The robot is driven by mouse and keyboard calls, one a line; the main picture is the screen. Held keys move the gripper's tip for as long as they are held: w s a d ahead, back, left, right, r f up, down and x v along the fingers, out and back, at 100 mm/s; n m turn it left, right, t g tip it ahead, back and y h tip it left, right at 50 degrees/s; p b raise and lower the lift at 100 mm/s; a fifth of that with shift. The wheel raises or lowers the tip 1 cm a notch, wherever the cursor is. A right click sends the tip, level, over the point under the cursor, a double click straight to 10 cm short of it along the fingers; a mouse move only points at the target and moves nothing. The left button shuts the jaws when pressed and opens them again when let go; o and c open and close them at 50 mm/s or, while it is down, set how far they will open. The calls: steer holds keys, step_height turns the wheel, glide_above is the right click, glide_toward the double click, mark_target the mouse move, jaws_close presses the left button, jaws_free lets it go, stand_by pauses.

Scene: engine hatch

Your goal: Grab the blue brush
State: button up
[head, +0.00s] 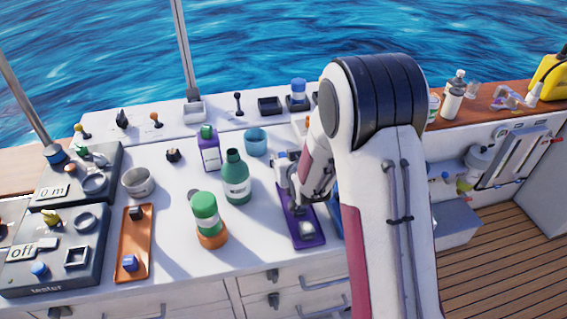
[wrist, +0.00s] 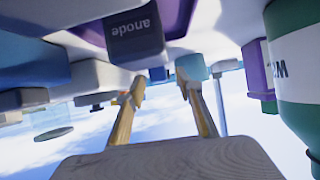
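I cannot make out a blue brush for certain in either view; my arm hides part of the worktop in the head view. My gripper (wrist: 160,82) is low over the purple tray (head: 311,240), partly hidden by the arm in the head view. In the wrist view its two fingers stand apart with a gap between them, and nothing is clearly held. A dark block marked "anode" (wrist: 135,35) is just beyond the fingertips, and the wrist picture is upside down.
A green-topped jar (head: 206,214) is nearer the front. An orange tray (head: 133,244) lies farther left. Bare white worktop lies between them.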

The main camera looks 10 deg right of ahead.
jaws_close()
steer(key=shift+r, duration=0.1)
step_height(320, 180, up, 10)
stand_by(0.8)
stand_by(0.5)
